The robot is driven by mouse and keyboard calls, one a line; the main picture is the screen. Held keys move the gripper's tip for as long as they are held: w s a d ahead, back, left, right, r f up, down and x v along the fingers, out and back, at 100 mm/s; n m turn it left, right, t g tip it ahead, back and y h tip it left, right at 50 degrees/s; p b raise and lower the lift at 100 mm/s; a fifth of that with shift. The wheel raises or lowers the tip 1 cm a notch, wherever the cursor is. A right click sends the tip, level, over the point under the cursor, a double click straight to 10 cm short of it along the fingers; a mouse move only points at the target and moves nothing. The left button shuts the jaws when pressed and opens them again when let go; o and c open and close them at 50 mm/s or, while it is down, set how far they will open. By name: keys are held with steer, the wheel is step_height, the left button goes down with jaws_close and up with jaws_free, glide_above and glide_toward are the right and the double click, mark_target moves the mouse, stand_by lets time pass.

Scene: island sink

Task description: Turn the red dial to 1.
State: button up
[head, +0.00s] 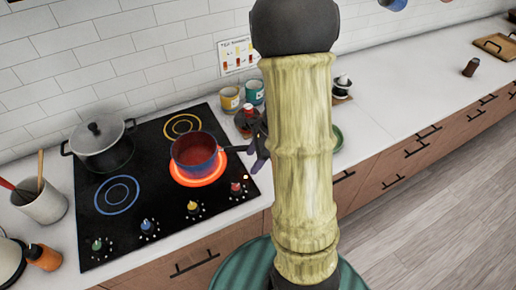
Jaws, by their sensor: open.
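The red dial (236,188) is the rightmost of several coloured dials along the front of the black cooktop (150,222). Small marks surround it, but its setting is too small to read. A blue saucepan (195,156) with a red inside stands on a glowing red burner ring (183,182) behind the dial. My gripper (256,150) is partly hidden behind my own arm. Its dark fingers are open, beside the saucepan's handle and up and to the right of the red dial. I cannot tell its height above the cooktop.
A lidded grey pot (101,155) stands at the back left of the cooktop. The yellow dial (194,207), blue dial (148,227) and green dial (98,244) sit left of the red one. Mugs (230,99) and a bottle (248,116) stand behind my gripper.

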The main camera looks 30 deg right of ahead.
steer(key=v, duration=0.2)
steer(key=shift+d+r, duration=0.15)
steer(key=shift+r, duration=0.2)
steer(key=shift+s, duration=0.1)
steer(key=w+a+n+h+p, duration=0.1)
steer(key=a+n+h, duration=0.1)
steer(key=n, duration=1.1)
steer(key=w+a+r+n+g+h+p, duration=0.1)
steer(key=a+n, duration=0.4)
steer(key=n, duration=0.8)
steer(key=shift+w+h, duration=0.15)
steer(key=shift+h, duration=0.45)
